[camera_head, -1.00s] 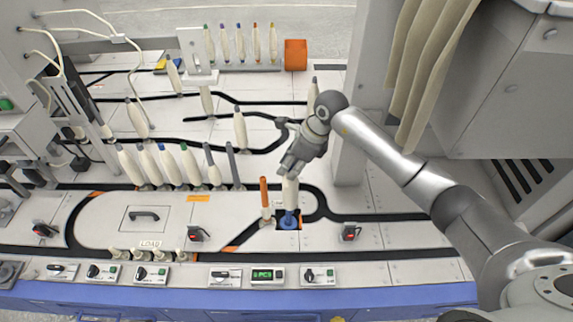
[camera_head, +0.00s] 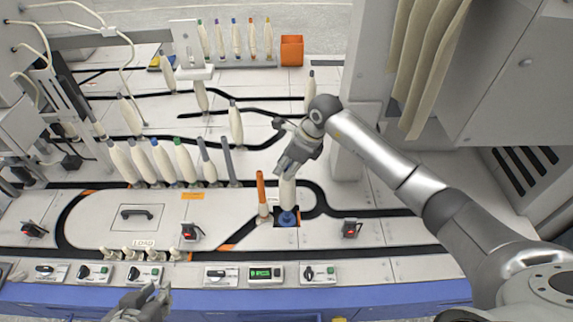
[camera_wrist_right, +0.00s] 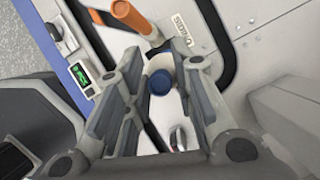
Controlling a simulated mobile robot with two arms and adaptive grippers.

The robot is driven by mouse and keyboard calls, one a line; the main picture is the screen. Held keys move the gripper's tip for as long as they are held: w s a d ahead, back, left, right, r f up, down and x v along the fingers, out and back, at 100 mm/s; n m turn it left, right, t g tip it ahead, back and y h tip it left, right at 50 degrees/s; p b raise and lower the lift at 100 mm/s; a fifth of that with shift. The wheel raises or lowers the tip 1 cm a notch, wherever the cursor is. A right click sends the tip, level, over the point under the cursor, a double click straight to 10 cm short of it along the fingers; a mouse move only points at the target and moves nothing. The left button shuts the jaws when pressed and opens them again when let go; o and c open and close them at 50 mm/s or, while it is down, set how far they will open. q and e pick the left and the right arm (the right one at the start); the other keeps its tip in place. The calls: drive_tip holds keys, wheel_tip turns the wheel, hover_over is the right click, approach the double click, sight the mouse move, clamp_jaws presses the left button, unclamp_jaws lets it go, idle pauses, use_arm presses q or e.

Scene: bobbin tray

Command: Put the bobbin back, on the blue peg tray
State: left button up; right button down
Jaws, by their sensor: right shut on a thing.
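A cream bobbin (camera_head: 287,194) stands upright at the blue peg tray (camera_head: 287,218), over a dark square opening in the deck. My right gripper (camera_head: 291,172) is shut around its upper part and hides its top. I cannot tell whether it is fully seated. In the right wrist view, a blue round end (camera_wrist_right: 160,82) shows between the fingers of my right gripper (camera_wrist_right: 158,95); I cannot tell which part it is. My left gripper (camera_head: 147,300) is at the bottom edge, empty, fingers apart.
An orange-topped peg (camera_head: 262,194) stands close to the left of the bobbin. A row of cream bobbins (camera_head: 165,162) stands further left. Control boxes (camera_head: 265,273) line the front edge. A grey column (camera_head: 355,140) rises behind right.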

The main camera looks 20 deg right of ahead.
sight(287, 190)
drive_tip(key=shift+f+b, duration=0.4)
drive_tip(key=shift+f, duration=0.3)
use_arm(q)
drive_tip(key=w+d+r+t+h, duration=0.1)
drive_tip(key=w+d+r+t, duration=0.1)
drive_tip(key=w, duration=0.3)
drive_tip(key=shift+r+t, duration=0.7)
drive_tip(key=shift+r, duration=0.2)
use_arm(e)
drive_tip(key=shift+f, duration=0.15)
use_arm(q)
drive_tip(key=shift+a, duration=0.1)
use_arm(e)
drive_tip(key=shift+f, duration=0.1)
use_arm(q)
drive_tip(key=shift+w+d+r+t, duration=0.25)
drive_tip(key=shift+w+r+t, duration=0.05)
drive_tip(key=shift+r, duration=0.1)
use_arm(e)
drive_tip(key=shift+f, duration=0.15)
use_arm(q)
drive_tip(key=shift+w+r+b, duration=0.25)
drive_tip(key=shift+r+b, duration=0.05)
drive_tip(key=shift+b, duration=0.05)
use_arm(e)
drive_tip(key=shift+f, duration=0.15)
use_arm(q)
drive_tip(key=shift+w+d+r+t, duration=0.1)
drive_tip(key=shift+w+r+t, duration=0.1)
drive_tip(key=shift+t, duration=0.2)
